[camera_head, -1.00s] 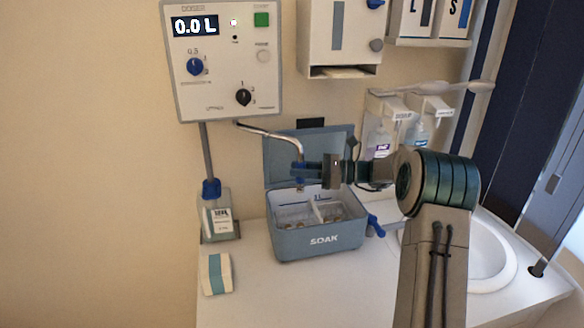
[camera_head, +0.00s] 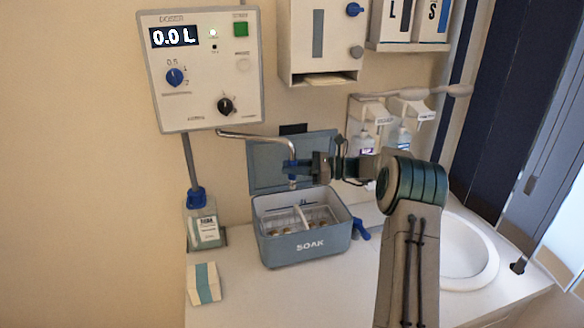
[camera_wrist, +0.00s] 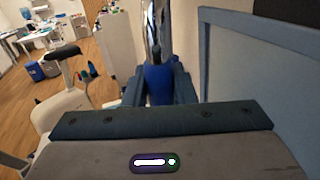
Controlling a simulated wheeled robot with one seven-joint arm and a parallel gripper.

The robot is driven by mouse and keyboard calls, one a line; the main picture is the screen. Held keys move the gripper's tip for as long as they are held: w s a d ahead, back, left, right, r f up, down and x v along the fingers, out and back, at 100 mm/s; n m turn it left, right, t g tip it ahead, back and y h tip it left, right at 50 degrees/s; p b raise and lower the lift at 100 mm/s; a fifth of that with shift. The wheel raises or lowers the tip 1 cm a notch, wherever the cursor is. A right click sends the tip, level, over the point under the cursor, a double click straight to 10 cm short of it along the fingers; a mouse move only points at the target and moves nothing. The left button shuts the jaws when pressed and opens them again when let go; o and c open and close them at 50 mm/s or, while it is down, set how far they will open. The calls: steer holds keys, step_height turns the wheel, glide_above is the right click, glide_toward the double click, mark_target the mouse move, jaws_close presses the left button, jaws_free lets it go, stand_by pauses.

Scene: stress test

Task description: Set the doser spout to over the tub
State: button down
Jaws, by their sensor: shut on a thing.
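The doser (camera_head: 207,75) is a white wall panel with dials and a display reading 0.0 L. Its metal spout (camera_head: 255,136) runs right, bends down and has a blue sleeve near its end. My gripper (camera_head: 293,170) is shut on that sleeve from the right; in the wrist view the fingers (camera_wrist: 160,88) close around the blue sleeve (camera_wrist: 159,82). The blue-grey SOAK tub (camera_head: 285,252) stands on the counter with its lid raised behind. The spout's tip appears above the tub's back part, left of middle; its exact depth is hard to tell.
The tub's raised lid (camera_head: 265,165) is close behind the gripper. A bottle (camera_head: 204,228) and a small white-and-blue box (camera_head: 204,284) are at the left. A basin (camera_head: 465,255) is at the right, with wall dispensers (camera_head: 372,112) behind my arm.

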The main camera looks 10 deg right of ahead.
steer(key=c, duration=1.4)
jaws_free()
steer(key=shift+a, duration=0.15)
steer(key=shift+o, duration=1)
steer(key=shift+a, duration=0.1)
steer(key=shift+d, duration=0.55)
steer(key=b+v, duration=0.3)
steer(key=v, duration=1)
steer(key=shift+s+a, duration=0.1)
steer(key=s+a+n+g+h, duration=0.4)
steer(key=s+a+n+h, duration=0.35)
steer(key=s+a, duration=0.65)
steer(key=s+f+n+t+h, duration=0.1)
steer(key=s+n+h, duration=0.4)
steer(key=s, duration=0.6)
steer(key=s+a+f+n+t+h, duration=0.1)
steer(key=s+f+n+h, duration=0.3)
steer(key=s+n, duration=0.4)
steer(key=s+t+h, duration=0.1)
steer(key=s, duration=0.3)
steer(key=shift+s+a+n, duration=0.25)
steer(key=shift+n, duration=0.1)
